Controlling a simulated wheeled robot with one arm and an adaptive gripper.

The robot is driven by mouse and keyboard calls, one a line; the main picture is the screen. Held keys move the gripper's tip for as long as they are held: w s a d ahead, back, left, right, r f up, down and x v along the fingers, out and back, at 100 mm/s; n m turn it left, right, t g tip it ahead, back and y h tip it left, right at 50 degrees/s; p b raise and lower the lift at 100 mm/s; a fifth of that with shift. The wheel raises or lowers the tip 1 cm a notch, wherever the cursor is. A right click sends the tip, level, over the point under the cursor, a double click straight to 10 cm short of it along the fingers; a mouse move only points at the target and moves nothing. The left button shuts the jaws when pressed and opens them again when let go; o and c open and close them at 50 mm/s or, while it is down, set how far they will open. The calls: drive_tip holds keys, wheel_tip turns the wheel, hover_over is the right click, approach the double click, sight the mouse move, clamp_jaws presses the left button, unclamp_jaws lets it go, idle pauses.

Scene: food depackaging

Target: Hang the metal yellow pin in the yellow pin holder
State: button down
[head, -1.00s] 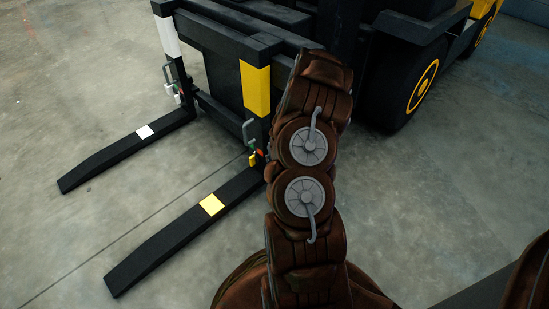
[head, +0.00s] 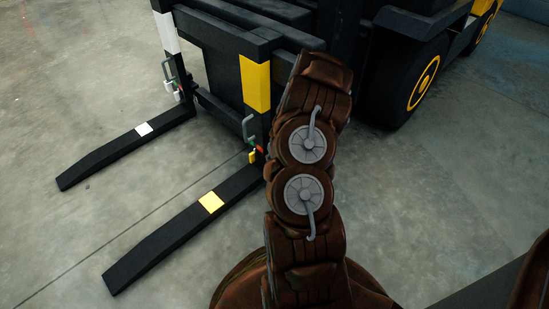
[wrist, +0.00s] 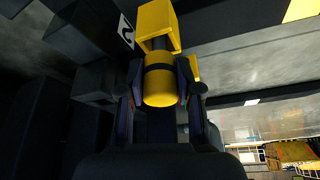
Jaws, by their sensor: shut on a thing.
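In the wrist view my gripper (wrist: 161,75) is shut on a yellow cylindrical piece with a dark band, which looks like the metal yellow pin (wrist: 160,90). A finger presses on each side of it. Just beyond the pin is an open-faced yellow square piece (wrist: 155,25), maybe the yellow pin holder. The pin overlaps its lower edge in the picture; I cannot tell whether they touch or are joined. In the head view my arm hides the gripper. A small yellow piece (head: 252,157) shows there beside the arm, below a grey handle (head: 248,128).
A black forklift carriage has a yellow-banded post (head: 256,84) and a white-banded post (head: 167,33). A yellow-marked fork (head: 165,240) and a white-marked fork (head: 110,158) reach out low over the floor. A big wheel (head: 405,90) stands at right. The concrete floor (head: 440,200) is open at right.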

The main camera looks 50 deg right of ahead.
drive_tip(key=shift+f+b, duration=0.55)
drive_tip(key=shift+f, duration=0.4)
drive_tip(key=c, duration=0.7)
unclamp_jaws()
drive_tip(key=shift+r, duration=0.2)
drive_tip(key=shift+v, duration=5.9)
